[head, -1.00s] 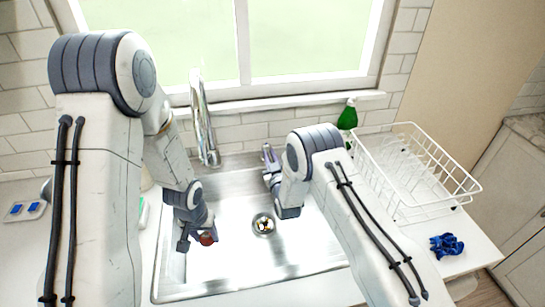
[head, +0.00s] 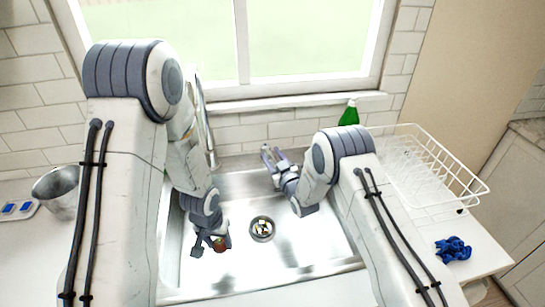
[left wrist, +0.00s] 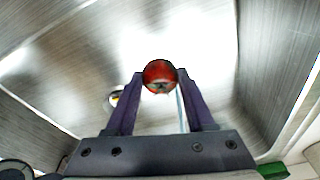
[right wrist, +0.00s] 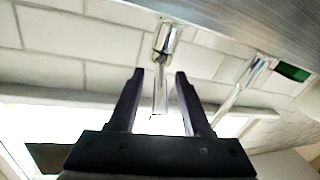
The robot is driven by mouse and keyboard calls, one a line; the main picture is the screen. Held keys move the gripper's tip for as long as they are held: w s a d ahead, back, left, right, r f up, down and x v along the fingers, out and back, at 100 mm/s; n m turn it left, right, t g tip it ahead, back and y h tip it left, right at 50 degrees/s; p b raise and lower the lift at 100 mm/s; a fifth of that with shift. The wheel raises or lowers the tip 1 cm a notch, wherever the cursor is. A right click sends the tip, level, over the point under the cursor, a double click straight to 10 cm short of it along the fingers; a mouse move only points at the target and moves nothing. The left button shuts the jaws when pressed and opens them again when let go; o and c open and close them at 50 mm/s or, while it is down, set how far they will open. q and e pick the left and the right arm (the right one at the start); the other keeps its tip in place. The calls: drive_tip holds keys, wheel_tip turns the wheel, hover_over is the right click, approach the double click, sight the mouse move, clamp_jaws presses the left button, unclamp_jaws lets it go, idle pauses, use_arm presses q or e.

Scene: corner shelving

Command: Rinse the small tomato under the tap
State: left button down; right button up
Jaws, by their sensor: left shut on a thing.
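The small red tomato (head: 220,244) is between the fingertips of my left gripper (head: 209,241), low over the sink basin (head: 300,185), left of the drain. The left wrist view shows the tomato (left wrist: 160,74) at the finger ends. The chrome tap (head: 209,135) stands at the back of the sink, partly hidden behind my left arm. My right gripper (head: 271,156) is open and empty over the back of the sink, right of the tap. In the right wrist view, chrome tap parts (right wrist: 165,40) show beyond its spread fingers. I cannot tell whether water is running.
The drain (head: 262,229) is in the basin floor. A white wire rack (head: 440,170), a green bottle (head: 349,113) and a blue crumpled item (head: 453,249) are at the right. A metal bowl (head: 57,188) stands left. The basin floor around the drain looks clear.

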drive_tip(key=shift+s, duration=0.1)
use_arm(q)
drive_tip(key=c, duration=1.6)
unclamp_jaws()
wheel_tip(320, 180, down, 3)
drive_tip(key=b, duration=0.2)
drive_tip(key=shift+r+b, duration=0.15)
drive_tip(key=shift+b, duration=0.15)
drive_tip(key=c, duration=1.6)
unclamp_jaws()
use_arm(e)
drive_tip(key=v, duration=1.2)
use_arm(q)
drive_tip(key=c, duration=1.6)
unclamp_jaws()
